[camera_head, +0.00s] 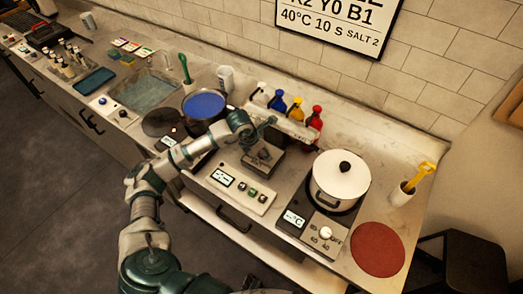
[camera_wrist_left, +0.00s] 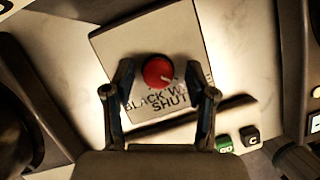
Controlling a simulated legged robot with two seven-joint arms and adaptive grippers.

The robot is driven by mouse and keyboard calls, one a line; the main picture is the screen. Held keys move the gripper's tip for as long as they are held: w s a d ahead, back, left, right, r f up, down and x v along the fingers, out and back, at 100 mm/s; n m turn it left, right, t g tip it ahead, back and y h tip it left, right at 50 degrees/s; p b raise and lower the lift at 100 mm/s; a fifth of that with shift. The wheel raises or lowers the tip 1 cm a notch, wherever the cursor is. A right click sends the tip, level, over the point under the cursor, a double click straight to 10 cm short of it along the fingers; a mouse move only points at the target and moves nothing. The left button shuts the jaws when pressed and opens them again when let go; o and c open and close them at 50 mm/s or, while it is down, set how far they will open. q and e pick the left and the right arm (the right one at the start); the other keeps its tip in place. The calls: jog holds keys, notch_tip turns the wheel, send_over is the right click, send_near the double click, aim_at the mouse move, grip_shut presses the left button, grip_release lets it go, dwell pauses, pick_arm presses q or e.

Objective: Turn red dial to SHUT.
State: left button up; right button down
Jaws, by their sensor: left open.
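The red dial (camera_wrist_left: 157,71) sits on a grey plate (camera_wrist_left: 117,45) in the left wrist view. A white mark on the dial points to the lower right. Printed labels below the dial read "BLACK W…" and "SHUT"; my finger hides part of the lettering. My left gripper (camera_wrist_left: 160,73) is open, with one finger on each side of the dial and a gap to it on both sides. In the head view my left gripper is over the small grey box (camera_head: 262,160), and the dial is hard to make out there. My right gripper is not in view.
Coloured bottles (camera_head: 295,108) stand behind. A red round mat (camera_head: 378,249) lies at the right.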

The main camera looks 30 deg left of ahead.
pick_arm(q)
jog(key=shift+d, duration=0.1)
jog(key=c, duration=0.4)
jog(key=shift+a, duration=0.3)
grip_shut()
jog(key=shift+a+f, duration=0.1)
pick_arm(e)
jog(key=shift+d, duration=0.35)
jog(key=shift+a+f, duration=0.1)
pick_arm(q)
jog(key=m+b, duration=0.1)
jog(key=m, duration=0.1)
jog(key=m+g+h+b, duration=0.1)
jog(key=m+b, duration=0.1)
jog(key=m, duration=0.1)
jog(key=shift+f+h, duration=0.15)
jog(key=shift+h, duration=0.15)
jog(key=shift+m+g+b, duration=0.6)
jog(key=shift+m+g, duration=0.3)
jog(key=shift+m, duration=1)
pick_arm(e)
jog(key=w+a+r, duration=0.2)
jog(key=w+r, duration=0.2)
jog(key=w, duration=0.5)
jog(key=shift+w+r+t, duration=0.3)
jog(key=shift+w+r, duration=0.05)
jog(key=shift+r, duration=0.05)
pick_arm(q)
jog(key=shift+w, duration=0.1)
